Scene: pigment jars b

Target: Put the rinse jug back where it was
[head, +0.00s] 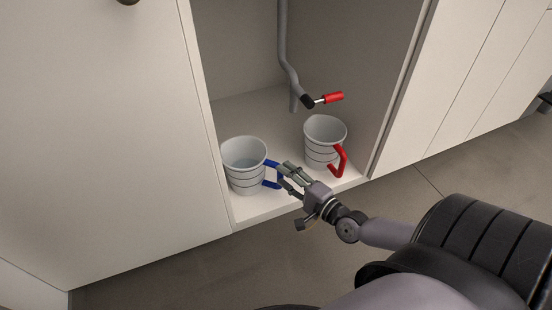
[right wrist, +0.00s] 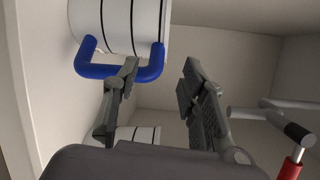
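A white jug with dark rings and a blue handle (head: 245,164) stands upright on the cabinet floor at the left, with what looks like water inside. A similar jug with a red handle (head: 322,141) stands upright to its right. The frames do not show which one is the rinse jug. My right gripper (head: 284,178) is open at the blue handle, its fingers spread. In the right wrist view, the blue handle (right wrist: 94,70) crosses by the tip of one finger; the other finger is apart from it. I cannot tell whether they touch. My left gripper is not in view.
Both jugs stand inside an open cabinet, on its white floor (head: 258,209). A grey pipe (head: 284,50) hangs down with a red-handled valve (head: 333,97) above the red-handled jug. The cabinet's side walls and front edge are close to the jugs.

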